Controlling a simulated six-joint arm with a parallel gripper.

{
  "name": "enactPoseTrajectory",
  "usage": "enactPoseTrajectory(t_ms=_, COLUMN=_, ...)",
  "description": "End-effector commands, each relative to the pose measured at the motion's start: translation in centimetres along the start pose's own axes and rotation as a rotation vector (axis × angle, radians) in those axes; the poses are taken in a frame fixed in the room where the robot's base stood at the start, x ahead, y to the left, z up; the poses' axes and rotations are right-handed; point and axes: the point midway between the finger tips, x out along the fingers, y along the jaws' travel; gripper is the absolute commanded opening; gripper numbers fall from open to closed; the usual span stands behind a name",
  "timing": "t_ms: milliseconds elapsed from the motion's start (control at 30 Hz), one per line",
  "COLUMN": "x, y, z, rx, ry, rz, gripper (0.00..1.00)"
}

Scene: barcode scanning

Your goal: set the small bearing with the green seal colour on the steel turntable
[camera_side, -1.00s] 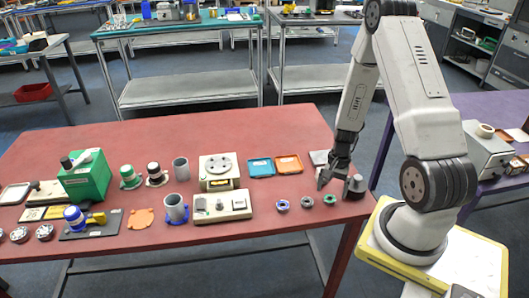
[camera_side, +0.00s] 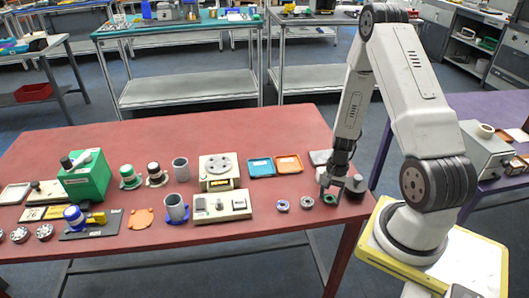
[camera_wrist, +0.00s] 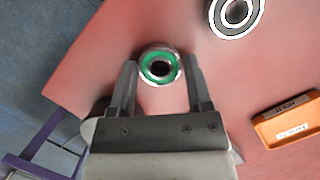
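The bearing with the green seal (camera_side: 330,199) is at the right end of a row of small bearings on the red table, near its front edge. In the wrist view the green-sealed bearing (camera_wrist: 146,73) has a steel rim and lies between the fingertips. My gripper (camera_side: 329,193) points down over it; in the wrist view my gripper (camera_wrist: 160,66) is open, with a finger on either side. Contact with the bearing cannot be told. The steel turntable (camera_side: 219,162) is a round disc on a cream box, left of the gripper, and it looks empty.
A grey-sealed bearing (camera_side: 307,202) and a blue-purple one (camera_side: 282,206) lie to the left. Blue (camera_side: 261,167) and orange (camera_side: 288,164) trays stand behind. A dark cylinder (camera_side: 356,185) is close right of the gripper. A cream control box (camera_side: 222,206) stands before the turntable.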

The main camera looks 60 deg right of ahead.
Motion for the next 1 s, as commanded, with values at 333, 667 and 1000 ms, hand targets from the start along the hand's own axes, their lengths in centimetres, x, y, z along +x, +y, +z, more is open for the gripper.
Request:
enactPoseTrajectory(t_ms=333, x=0.0, y=0.0, z=0.0, rx=0.0, ry=0.0, rz=0.0, gripper=0.0)
enactPoseTrajectory(t_ms=667, x=-0.6, y=0.0, z=0.1, rx=0.001, ry=0.0, rz=-0.001, gripper=0.0)
enactPoseTrajectory(t_ms=1000, x=-3.5, y=-0.1, z=0.9, rx=-0.002, ry=0.002, rz=-0.002, gripper=0.0)
